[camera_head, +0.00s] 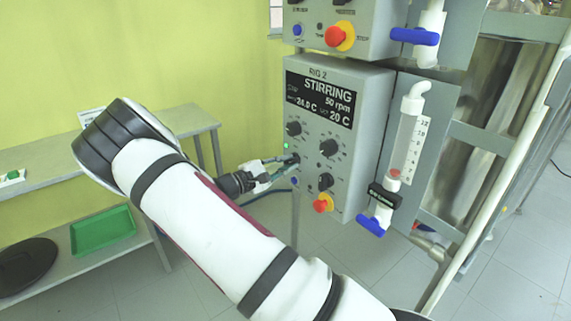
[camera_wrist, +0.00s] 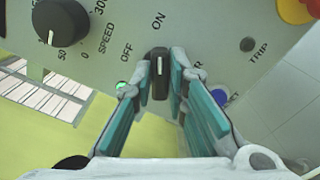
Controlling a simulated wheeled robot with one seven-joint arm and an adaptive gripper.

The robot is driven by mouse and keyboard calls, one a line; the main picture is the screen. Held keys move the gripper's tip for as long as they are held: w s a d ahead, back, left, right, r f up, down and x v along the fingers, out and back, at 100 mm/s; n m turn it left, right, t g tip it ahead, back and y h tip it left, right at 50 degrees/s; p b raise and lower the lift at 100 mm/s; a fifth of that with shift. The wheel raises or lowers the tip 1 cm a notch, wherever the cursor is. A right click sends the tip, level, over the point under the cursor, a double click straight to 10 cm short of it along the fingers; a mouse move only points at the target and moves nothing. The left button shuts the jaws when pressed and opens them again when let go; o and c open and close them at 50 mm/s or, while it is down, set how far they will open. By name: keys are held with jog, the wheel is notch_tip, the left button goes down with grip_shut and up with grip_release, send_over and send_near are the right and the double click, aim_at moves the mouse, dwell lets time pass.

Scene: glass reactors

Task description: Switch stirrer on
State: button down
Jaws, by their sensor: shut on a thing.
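The Rig 2 control box (camera_head: 362,100) hangs on the frame, its display (camera_head: 320,98) reading STIRRING, 50 rpm. The small black stirrer switch (camera_wrist: 160,82) sits below the ON and OFF labels in the wrist view. Its white mark points up towards ON. A green lamp (camera_wrist: 121,87) beside it is lit, and shows in the head view too (camera_head: 286,146). My gripper (camera_wrist: 161,68) is shut on the switch, one finger on each side. In the head view my gripper (camera_head: 284,161) reaches the panel's left edge, and its fingertips partly hide the switch.
The speed knob (camera_wrist: 60,22) is close to the switch. A blue button (camera_wrist: 220,97) lies beside the fingers. A red emergency knob (camera_head: 323,203) is lower on the box. A second box (camera_head: 340,25) is above; a shelf with a green tray (camera_head: 103,230) stands left.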

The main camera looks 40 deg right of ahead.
jog(key=shift+f, duration=0.1)
jog(key=c, duration=1.6)
grip_release()
jog(key=a, duration=1.2)
jog(key=shift+s, duration=0.2)
